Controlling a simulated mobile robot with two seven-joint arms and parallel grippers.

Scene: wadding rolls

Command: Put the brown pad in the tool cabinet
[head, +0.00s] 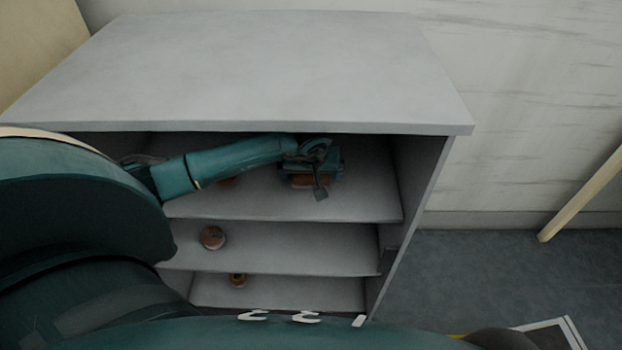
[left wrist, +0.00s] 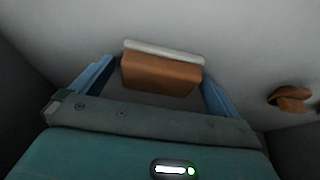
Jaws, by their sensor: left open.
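The tool cabinet (head: 290,75) is grey and open at the front, with several shelves. My left arm reaches into its upper compartment. My left gripper (head: 317,180) is open there, above the top shelf (head: 365,200). The brown pad (left wrist: 160,74), a block with a pale strip along one edge, lies between the spread blue fingers in the left wrist view. Gaps show beside it, and I cannot tell whether either finger touches it. In the head view the pad (head: 302,182) is mostly hidden by the gripper. My right gripper is not in view.
Another brown object (left wrist: 290,98) lies on the same shelf, mostly hidden behind my arm in the head view. A round brown item (head: 212,238) sits on the middle shelf, and a smaller one (head: 238,280) below. The cabinet's right side wall (head: 415,205) bounds the compartment.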

